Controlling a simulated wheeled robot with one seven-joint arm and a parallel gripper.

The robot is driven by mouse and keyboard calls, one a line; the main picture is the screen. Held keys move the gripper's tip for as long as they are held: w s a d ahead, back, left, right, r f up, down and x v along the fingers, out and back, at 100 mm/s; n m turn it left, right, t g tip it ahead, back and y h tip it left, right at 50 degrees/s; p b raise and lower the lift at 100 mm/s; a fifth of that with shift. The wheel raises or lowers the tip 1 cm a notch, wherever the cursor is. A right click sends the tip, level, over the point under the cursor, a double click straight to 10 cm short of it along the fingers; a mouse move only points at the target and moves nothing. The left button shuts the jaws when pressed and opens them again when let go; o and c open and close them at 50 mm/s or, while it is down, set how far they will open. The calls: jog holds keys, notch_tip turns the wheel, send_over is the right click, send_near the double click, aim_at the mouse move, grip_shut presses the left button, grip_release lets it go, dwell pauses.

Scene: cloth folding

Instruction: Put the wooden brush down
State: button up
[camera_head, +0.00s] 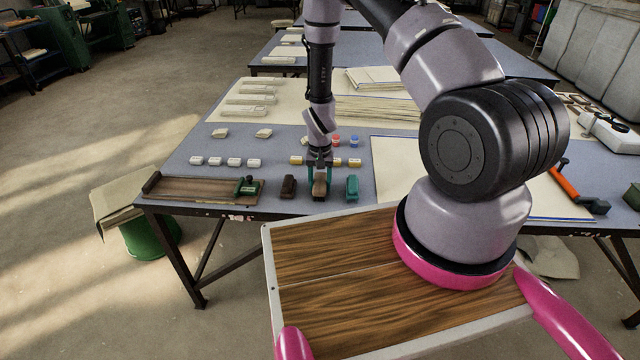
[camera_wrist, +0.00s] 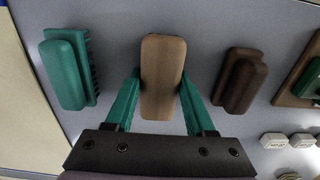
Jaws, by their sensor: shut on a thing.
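The wooden brush (camera_wrist: 162,75) is light brown and sits between the two green fingers of my gripper (camera_wrist: 158,95) in the wrist view. My gripper is shut on it. In the head view the wooden brush (camera_head: 320,187) shows under my gripper (camera_head: 319,170), near the front edge of the blue-grey table (camera_head: 225,165). I cannot tell whether the brush touches the table top or is held just above it.
A dark brown brush (camera_head: 288,187) lies to the left and a green brush (camera_head: 352,187) to the right, both close by. A wooden tray (camera_head: 190,190) with a green tool lies further left. Small white blocks (camera_head: 234,162) stand in a row behind.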

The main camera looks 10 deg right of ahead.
jog(key=o, duration=1.2)
jog(key=shift+f, duration=0.15)
notch_tip(320, 180, up, 12)
notch_tip(320, 180, up, 17)
jog(key=t+y, duration=0.1)
jog(key=t, duration=0.1)
send_over(320, 181)
jog(key=d, duration=0.1)
jog(key=s+d+r+t, duration=0.15)
jog(key=s+r, duration=0.25)
jog(key=r, duration=0.9)
jog(key=s+d+r+t+y, duration=0.1)
jog(key=s+d+r+t, duration=0.2)
jog(key=s+r, duration=1.2)
jog(key=s, duration=0.3)
jog(key=shift+s+d+m+t, duration=0.15)
jog(key=shift+m+t, duration=0.15)
jog(key=shift+t, duration=0.05)
